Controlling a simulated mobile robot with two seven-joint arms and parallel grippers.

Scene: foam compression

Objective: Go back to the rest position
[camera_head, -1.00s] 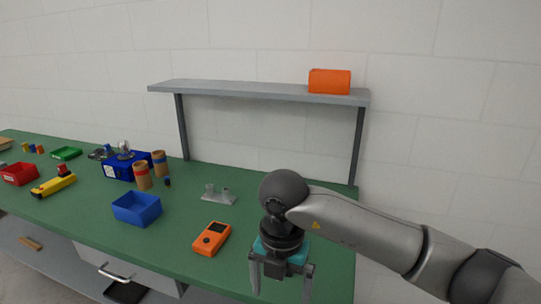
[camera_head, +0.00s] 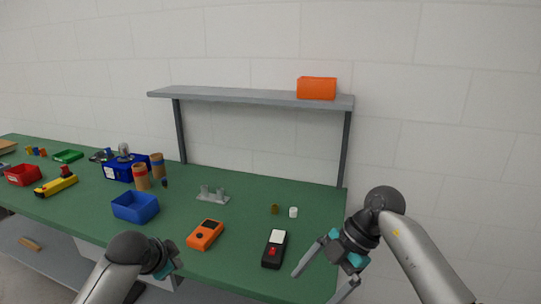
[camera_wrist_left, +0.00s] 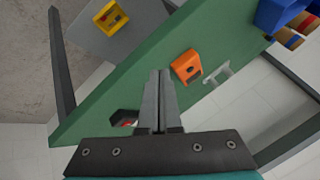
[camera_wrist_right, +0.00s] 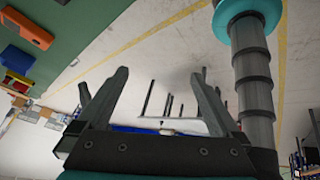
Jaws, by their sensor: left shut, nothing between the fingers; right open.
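My left gripper (camera_head: 175,262) shows at the lower left in the head view, over the front edge of the green table (camera_head: 235,195). In the left wrist view its fingers (camera_wrist_left: 160,75) are shut together with nothing between them. My right gripper (camera_head: 322,284) is off the table's right front corner in the head view, tilted down and to the left. Its fingers (camera_wrist_right: 158,73) are spread and empty in the right wrist view.
An orange device (camera_head: 205,235), a black device (camera_head: 275,248), a white cylinder (camera_head: 293,212) and a blue bin (camera_head: 135,207) stand on the table. A grey shelf (camera_head: 250,97) at the back carries an orange bin (camera_head: 317,88). The right table area has free room.

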